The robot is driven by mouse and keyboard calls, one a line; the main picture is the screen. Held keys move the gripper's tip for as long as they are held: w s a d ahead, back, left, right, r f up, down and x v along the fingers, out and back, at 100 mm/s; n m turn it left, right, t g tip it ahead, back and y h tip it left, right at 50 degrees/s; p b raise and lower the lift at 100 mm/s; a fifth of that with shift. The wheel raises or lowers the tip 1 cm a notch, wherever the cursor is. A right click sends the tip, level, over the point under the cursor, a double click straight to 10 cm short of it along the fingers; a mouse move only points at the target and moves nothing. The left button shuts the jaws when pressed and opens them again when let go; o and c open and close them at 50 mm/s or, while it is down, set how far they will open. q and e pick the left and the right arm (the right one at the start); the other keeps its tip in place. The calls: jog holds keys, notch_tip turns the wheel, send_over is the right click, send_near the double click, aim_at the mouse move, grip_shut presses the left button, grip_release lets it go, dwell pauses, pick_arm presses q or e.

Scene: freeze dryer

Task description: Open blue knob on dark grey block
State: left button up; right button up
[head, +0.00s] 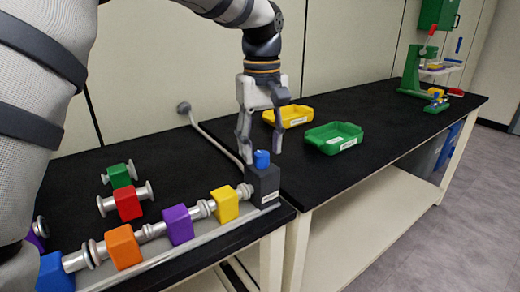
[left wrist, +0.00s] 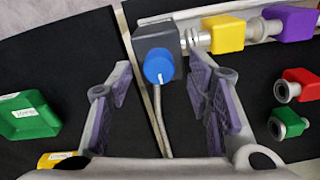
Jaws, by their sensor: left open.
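The dark grey block (head: 264,184) stands at the right end of a row of coloured valve blocks on the black bench. Its blue knob (head: 261,159) sits on top. My left gripper (head: 261,155) points down with its fingers spread on either side of the knob, open and holding nothing. In the left wrist view the blue knob (left wrist: 158,66) lies ahead between the open fingers, on the dark grey block (left wrist: 156,40). I cannot tell whether a finger touches the knob. My right gripper is not in view.
Yellow (head: 225,203), purple (head: 178,225) and orange (head: 123,246) blocks join the row on its left. Red (head: 127,203) and green (head: 119,175) blocks lie behind. A green tray (head: 333,138) and a yellow tray (head: 288,116) are on the right bench. A hose runs behind the grey block.

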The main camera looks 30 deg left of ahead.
pick_arm(q)
jog(key=shift+f, duration=0.8)
jog(key=shift+c, duration=0.5)
grip_shut()
